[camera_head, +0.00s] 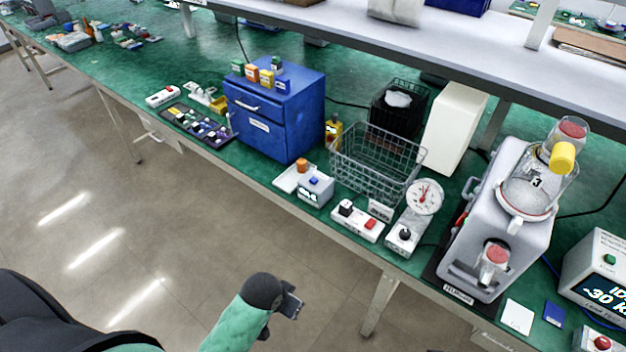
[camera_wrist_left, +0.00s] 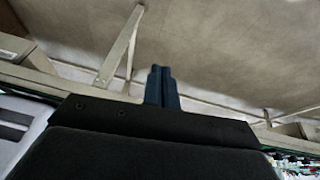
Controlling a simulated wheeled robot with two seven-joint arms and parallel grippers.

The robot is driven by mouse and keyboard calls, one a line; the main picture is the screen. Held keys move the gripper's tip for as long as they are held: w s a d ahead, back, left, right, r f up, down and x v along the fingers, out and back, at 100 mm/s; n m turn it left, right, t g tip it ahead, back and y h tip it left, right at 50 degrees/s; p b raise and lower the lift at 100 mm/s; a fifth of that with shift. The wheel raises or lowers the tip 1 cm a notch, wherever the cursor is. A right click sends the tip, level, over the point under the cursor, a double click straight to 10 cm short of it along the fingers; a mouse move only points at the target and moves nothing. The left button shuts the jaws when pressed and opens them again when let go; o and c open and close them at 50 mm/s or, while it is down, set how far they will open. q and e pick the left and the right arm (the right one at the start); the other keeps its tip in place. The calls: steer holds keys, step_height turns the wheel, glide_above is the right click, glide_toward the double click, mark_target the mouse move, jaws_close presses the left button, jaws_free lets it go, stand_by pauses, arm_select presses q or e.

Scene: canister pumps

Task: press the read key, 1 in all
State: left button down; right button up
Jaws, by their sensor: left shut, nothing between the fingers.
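I cannot make out which button is marked as the read key. A small white box with a blue button (camera_head: 314,181) and a lit display stands near the bench's front edge. A grey unit (camera_head: 598,268) at the right edge has a green button (camera_head: 610,259) and a display reading in part "-30". My left gripper (camera_head: 293,303) is low in front of the bench, over the floor, apart from all keys. In the left wrist view its fingers (camera_wrist_left: 161,86) are shut and empty. My right gripper is out of view.
A wire basket (camera_head: 375,165), a dial gauge (camera_head: 425,196), a switch box with a red button (camera_head: 358,223) and a large grey machine with jars (camera_head: 505,225) crowd the green bench. A blue drawer cabinet (camera_head: 272,112) stands further left. A white shelf (camera_head: 460,52) overhangs the back.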

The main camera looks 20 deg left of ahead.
arm_select(q)
steer(key=w+d+r+m+h, duration=0.2)
steer(key=w+d+r, duration=0.1)
steer(key=w, duration=0.4)
steer(key=w+d+r+m+h, duration=0.1)
steer(key=w+d+r+h, duration=0.2)
steer(key=w, duration=0.4)
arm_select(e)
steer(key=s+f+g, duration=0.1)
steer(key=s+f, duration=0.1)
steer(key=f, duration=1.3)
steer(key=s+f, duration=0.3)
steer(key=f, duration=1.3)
arm_select(q)
step_height(320, 180, up, 12)
steer(key=n+h, duration=0.1)
steer(key=h, duration=0.1)
glide_above(310, 179)
steer(key=shift+s+r+p, duration=0.1)
steer(key=shift+r+p, duration=0.1)
steer(key=shift+p, duration=0.2)
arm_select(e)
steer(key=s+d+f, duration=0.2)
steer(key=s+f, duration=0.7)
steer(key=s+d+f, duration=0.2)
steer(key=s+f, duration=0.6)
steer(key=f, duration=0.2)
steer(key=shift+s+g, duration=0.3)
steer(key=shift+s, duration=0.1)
